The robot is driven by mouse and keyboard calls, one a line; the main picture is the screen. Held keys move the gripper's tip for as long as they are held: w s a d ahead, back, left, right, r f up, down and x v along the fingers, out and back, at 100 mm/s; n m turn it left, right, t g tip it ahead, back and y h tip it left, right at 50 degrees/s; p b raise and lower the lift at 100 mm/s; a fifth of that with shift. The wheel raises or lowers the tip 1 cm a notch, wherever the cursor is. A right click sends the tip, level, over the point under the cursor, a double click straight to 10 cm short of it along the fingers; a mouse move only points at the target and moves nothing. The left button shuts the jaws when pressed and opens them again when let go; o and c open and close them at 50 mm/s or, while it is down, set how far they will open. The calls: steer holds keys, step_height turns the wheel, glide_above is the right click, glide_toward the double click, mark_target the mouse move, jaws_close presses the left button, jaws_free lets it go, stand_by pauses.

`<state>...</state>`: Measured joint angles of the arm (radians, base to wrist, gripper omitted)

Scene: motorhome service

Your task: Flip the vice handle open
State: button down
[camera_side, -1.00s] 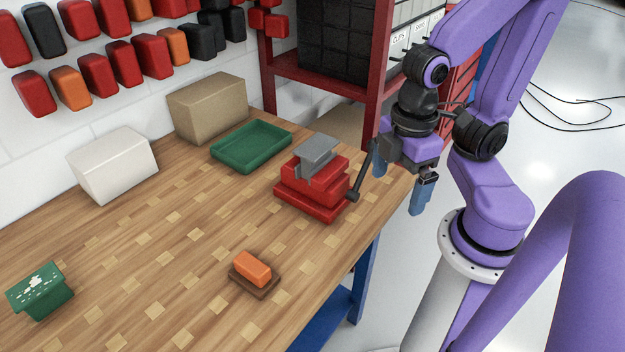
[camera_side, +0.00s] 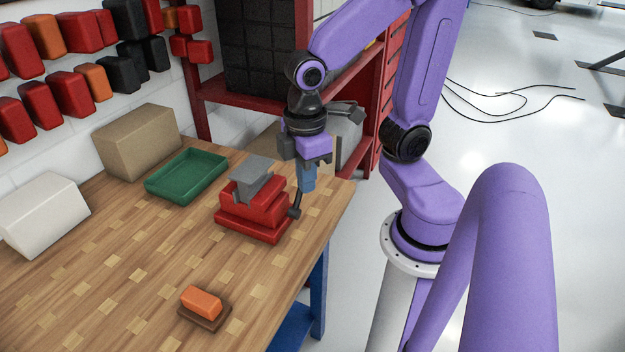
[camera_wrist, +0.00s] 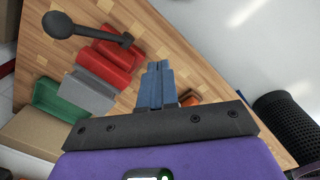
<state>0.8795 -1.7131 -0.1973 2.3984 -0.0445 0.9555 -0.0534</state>
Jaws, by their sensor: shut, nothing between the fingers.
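The red vice (camera_side: 254,217) with a grey jaw block (camera_side: 255,177) sits on the wooden bench near its right edge. Its dark handle (camera_side: 298,201) rises steeply from a pivot on the vice's right side. In the wrist view the handle (camera_wrist: 93,33) ends in a round knob (camera_wrist: 57,25) at top left, close to the camera. My gripper (camera_side: 308,188) is shut and empty, fingers pointing down beside the handle. In the wrist view the blue fingers (camera_wrist: 157,66) are together, with a gap in the picture between them and the handle. Whether they touch it I cannot tell.
A green tray (camera_side: 187,176) and a tan box (camera_side: 138,141) stand behind the vice. A white box (camera_side: 42,214) is at left. An orange block (camera_side: 201,302) on a brown base lies in front. A red shelf frame (camera_side: 245,106) stands close behind my gripper.

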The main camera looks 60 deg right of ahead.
steer(key=w+d+f+m+g, duration=0.1)
steer(key=w+d+m, duration=0.25)
steer(key=d, duration=0.35)
steer(key=w+d+m+g+h, duration=0.1)
steer(key=w+d+m, duration=0.1)
steer(key=w+d, duration=0.45)
steer(key=w+d+f+m+g, duration=0.1)
steer(key=w+d+m, duration=0.2)
steer(key=d, duration=0.6)
steer(key=s+d+f+m+g+y, duration=0.35)
steer(key=s+d+f+y, duration=0.3)
steer(key=s, duration=0.25)
steer(key=s+a+f+m+t+y, duration=0.2)
steer(key=s+a+f+m+t, duration=0.2)
steer(key=m+t, duration=0.5)
steer(key=s+a+f+m+t+y, duration=0.3)
steer(key=s+m+t, duration=0.3)
steer(key=t, duration=1.1)
steer(key=a+f+m, duration=0.1)
steer(key=m, duration=0.2)
steer(key=shift+a+f, duration=0.15)
steer(key=shift+a, duration=0.1)
